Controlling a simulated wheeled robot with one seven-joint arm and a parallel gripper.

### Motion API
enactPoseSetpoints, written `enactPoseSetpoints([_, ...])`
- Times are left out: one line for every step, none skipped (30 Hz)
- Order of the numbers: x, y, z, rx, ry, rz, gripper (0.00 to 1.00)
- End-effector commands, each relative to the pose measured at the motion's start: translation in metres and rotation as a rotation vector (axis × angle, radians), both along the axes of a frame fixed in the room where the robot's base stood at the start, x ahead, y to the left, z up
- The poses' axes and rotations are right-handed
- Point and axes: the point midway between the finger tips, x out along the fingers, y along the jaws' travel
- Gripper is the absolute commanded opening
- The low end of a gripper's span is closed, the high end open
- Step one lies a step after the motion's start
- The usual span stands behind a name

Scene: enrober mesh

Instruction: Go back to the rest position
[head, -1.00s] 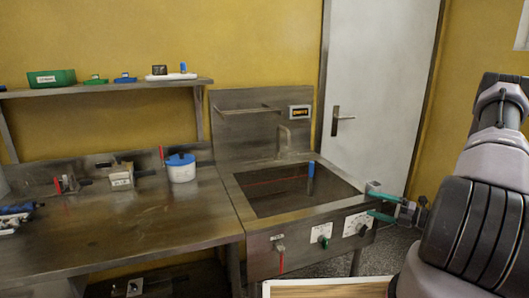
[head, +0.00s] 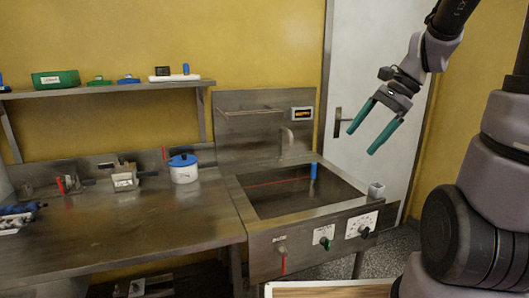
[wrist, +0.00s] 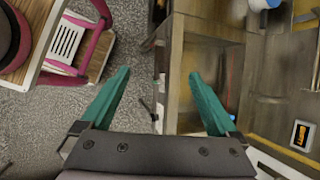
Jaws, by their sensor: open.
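My gripper (head: 363,130) is raised in the air in the head view, in front of the grey door and above the right end of the steel sink unit (head: 262,256). Its two green fingers are spread apart with nothing between them. In the wrist view my gripper (wrist: 158,100) also shows open and empty, with the floor and the unit's edge below. It touches nothing. My arm comes down from the upper right of the head view.
The sink unit has knobs (head: 325,243) on its front and a blue cylinder (head: 313,171) at its basin. A steel bench (head: 130,228) with a white pot (head: 183,170) stands left. A shelf (head: 130,87) hangs above. A pink-framed chair (wrist: 70,40) shows in the wrist view.

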Motion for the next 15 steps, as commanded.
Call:
enactPoseSetpoints([-0.010,0.003,0.014,-0.062,-0.083,0.070,0.95])
enactPoseSetpoints([-0.016,0.004,0.020,-0.098,-0.127,0.110,0.95])
enactPoseSetpoints([-0.023,0.005,0.028,-0.145,-0.186,0.162,0.95])
enactPoseSetpoints([-0.028,0.005,0.034,-0.182,-0.232,0.202,0.95])
enactPoseSetpoints([-0.033,0.005,0.040,-0.217,-0.276,0.240,0.95])
enactPoseSetpoints([-0.040,0.005,0.048,-0.267,-0.335,0.291,0.95])
enactPoseSetpoints([-0.045,0.005,0.054,-0.302,-0.379,0.326,0.95])
enactPoseSetpoints([-0.049,0.005,0.059,-0.336,-0.423,0.362,0.95])
enactPoseSetpoints([-0.056,0.004,0.066,-0.380,-0.477,0.405,0.95])
enactPoseSetpoints([-0.060,0.004,0.071,-0.412,-0.515,0.436,0.95])
enactPoseSetpoints([-0.064,0.003,0.076,-0.441,-0.551,0.462,0.95])
enactPoseSetpoints([-0.069,0.003,0.082,-0.477,-0.593,0.496,0.95])
enactPoseSetpoints([-0.072,0.002,0.085,-0.500,-0.622,0.517,0.95])
enactPoseSetpoints([-0.074,0.002,0.088,-0.522,-0.648,0.536,0.95])
enactPoseSetpoints([-0.078,0.001,0.092,-0.547,-0.676,0.558,0.95])
